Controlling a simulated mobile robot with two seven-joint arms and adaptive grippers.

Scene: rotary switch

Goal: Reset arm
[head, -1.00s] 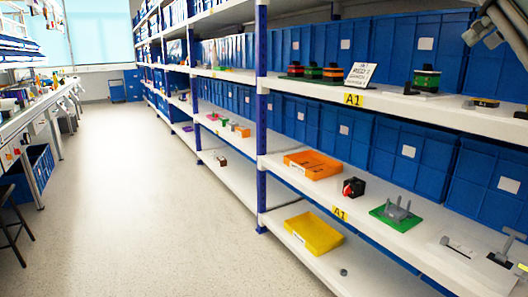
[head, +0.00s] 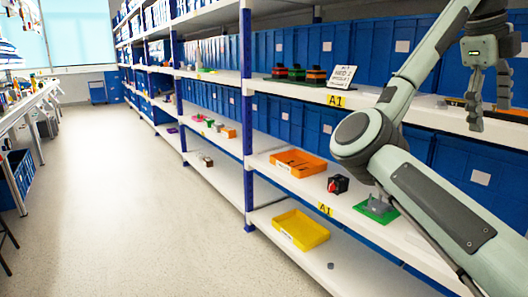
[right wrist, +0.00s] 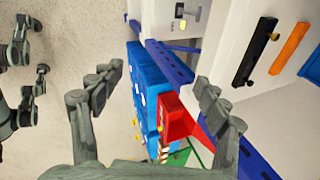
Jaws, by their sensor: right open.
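The rotary switch, a small black block with a red part (head: 338,184), sits on the middle shelf to the right of an orange tray (head: 281,163). My right gripper (head: 490,105) is open and empty. It hangs fingers down at the upper right of the head view, in front of the upper shelf, well apart from the switch. Its spread fingers also show in the right wrist view (right wrist: 160,85), with nothing between them. My left gripper is not in the head view. Dark grey parts at the left edge of the wrist view are unclear.
A green plate with a grey fixture (head: 377,206) sits right of the switch, partly behind my right arm. A yellow tray (head: 300,231) is on the lower shelf. Black-and-coloured parts and a sign (head: 341,76) stand on the upper shelf. The aisle floor (head: 120,200) is clear.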

